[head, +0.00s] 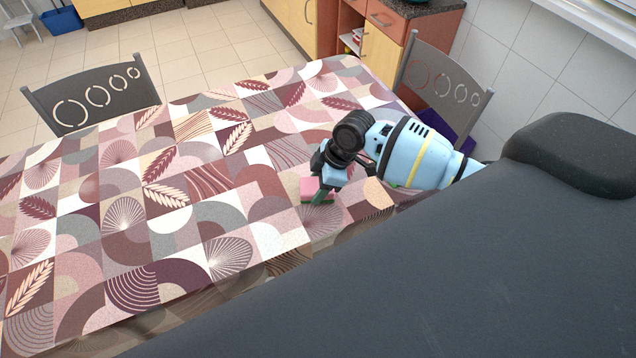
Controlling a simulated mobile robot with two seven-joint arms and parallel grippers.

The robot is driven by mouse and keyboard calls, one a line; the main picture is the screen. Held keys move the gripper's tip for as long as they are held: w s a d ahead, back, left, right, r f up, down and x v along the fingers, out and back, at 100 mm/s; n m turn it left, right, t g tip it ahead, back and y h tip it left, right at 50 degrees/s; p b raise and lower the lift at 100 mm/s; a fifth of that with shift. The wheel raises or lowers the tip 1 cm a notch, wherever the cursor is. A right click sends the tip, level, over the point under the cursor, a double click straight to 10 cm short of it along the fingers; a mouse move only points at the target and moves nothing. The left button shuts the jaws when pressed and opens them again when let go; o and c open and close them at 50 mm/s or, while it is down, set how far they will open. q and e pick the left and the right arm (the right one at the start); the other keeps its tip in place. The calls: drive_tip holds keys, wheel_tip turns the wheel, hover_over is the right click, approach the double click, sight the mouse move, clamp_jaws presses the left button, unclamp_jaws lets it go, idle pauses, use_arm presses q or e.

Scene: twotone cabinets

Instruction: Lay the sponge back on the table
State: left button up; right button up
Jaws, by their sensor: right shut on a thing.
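The table (150,215) has a patterned cloth in pink, grey, white and maroon and fills the left and middle of the head view. My right gripper (322,188) is over the table near its right end and points down. It is shut on the sponge (309,188), a small pink block with a green lower edge. The gripper hides part of the sponge. I cannot tell whether the sponge touches the cloth or is held just above it. My left gripper is not in view.
The cloth left of the sponge is clear. A dark chair (92,98) stands at the table's far left side, another chair (440,88) at the far right. Wooden cabinets (375,40) stand behind, and a tiled wall is at the right.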

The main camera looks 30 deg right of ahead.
drive_tip(key=o, duration=0.9)
drive_tip(key=shift+r, duration=0.1)
drive_tip(key=p+v, duration=0.1)
drive_tip(key=v, duration=1)
drive_tip(key=shift+d+r, duration=0.2)
drive_tip(key=shift+r, duration=0.15)
